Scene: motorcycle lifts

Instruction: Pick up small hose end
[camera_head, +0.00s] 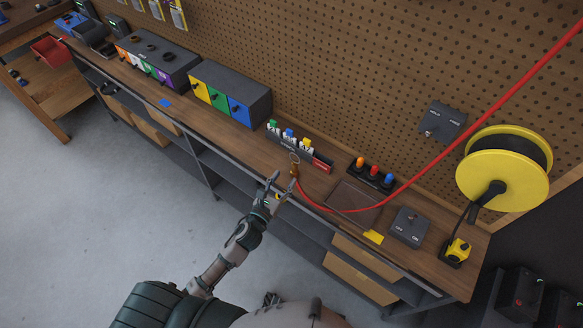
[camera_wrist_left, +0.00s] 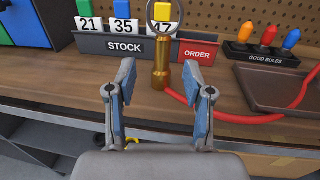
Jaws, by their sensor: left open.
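The hose end is a small brass fitting (camera_head: 294,170) with a ring on top, joined to a red hose (camera_head: 420,177). It stands near the bench's front edge, in front of the stock bin. In the left wrist view the brass fitting (camera_wrist_left: 161,67) shows upright, beyond and between the fingers. My left gripper (camera_head: 279,186) is open and close to the fitting on its near side. In the left wrist view its two blue-grey fingers (camera_wrist_left: 159,95) are spread apart with nothing held. My right gripper does not show.
A stock and order bin (camera_wrist_left: 142,47) stands right behind the fitting. Right of it are a bulb holder (camera_head: 371,174), a shallow brown tray (camera_head: 352,200) and a switch box (camera_head: 410,227). A yellow reel (camera_head: 471,178) is at far right. Colored drawers (camera_head: 230,97) stand left.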

